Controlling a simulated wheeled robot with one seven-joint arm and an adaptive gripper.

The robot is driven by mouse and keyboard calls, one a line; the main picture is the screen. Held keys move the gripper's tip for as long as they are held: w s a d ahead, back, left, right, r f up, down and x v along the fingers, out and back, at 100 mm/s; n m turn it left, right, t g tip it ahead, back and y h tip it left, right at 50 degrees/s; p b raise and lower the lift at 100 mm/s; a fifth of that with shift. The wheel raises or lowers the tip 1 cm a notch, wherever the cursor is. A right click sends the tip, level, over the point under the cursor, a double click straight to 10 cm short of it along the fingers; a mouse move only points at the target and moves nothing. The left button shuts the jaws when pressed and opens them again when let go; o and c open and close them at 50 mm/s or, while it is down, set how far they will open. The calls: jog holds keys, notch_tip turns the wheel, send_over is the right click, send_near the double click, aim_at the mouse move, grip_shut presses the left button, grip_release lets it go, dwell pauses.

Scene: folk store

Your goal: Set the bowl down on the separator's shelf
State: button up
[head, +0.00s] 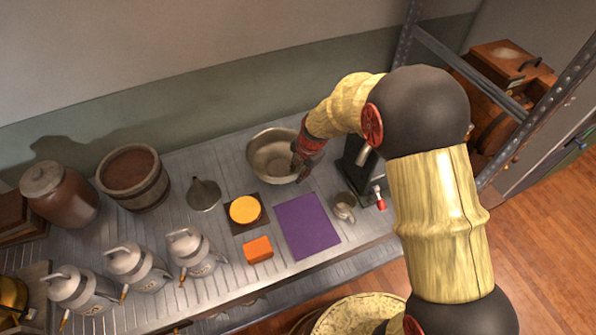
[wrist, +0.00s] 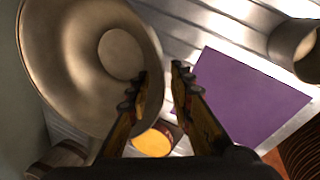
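A wide metal bowl (head: 265,158) stands on the slatted metal counter near the back wall. It fills the upper left of the wrist view (wrist: 60,70). My gripper (head: 303,160) is at the bowl's right rim. In the wrist view my gripper (wrist: 160,78) has its fingers apart, one over the bowl's inside and one outside, with the rim between them. I cannot see firm contact on both sides. A dark upright device (head: 352,165) with a red-tipped lever stands right of the bowl, partly hidden by my arm; I cannot tell whether it is the separator. No separator shelf shows clearly.
A funnel (head: 203,195), wooden bucket (head: 133,178) and several metal cans (head: 137,268) stand left. A metal rack post (head: 545,110) rises right.

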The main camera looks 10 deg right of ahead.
jog(key=shift+r, duration=0.15)
jog(key=p+v, duration=0.3)
jog(key=v, duration=0.9)
jog(key=s+d+r+m+t+h, duration=0.1)
jog(key=s+d+r+m, duration=0.2)
jog(key=s+r+m, duration=0.65)
jog(key=s+d+r+m+t, duration=0.1)
jog(key=s+d+r+m, duration=0.3)
jog(key=s+r+m, duration=0.5)
jog(key=s+d+r+m+t, duration=0.1)
jog(key=s+d+r+m, duration=0.1)
jog(key=s+m, duration=0.5)
jog(key=shift+s+d+r+h, duration=0.25)
jog(key=shift+s+h, duration=0.15)
jog(key=shift+s, duration=0.15)
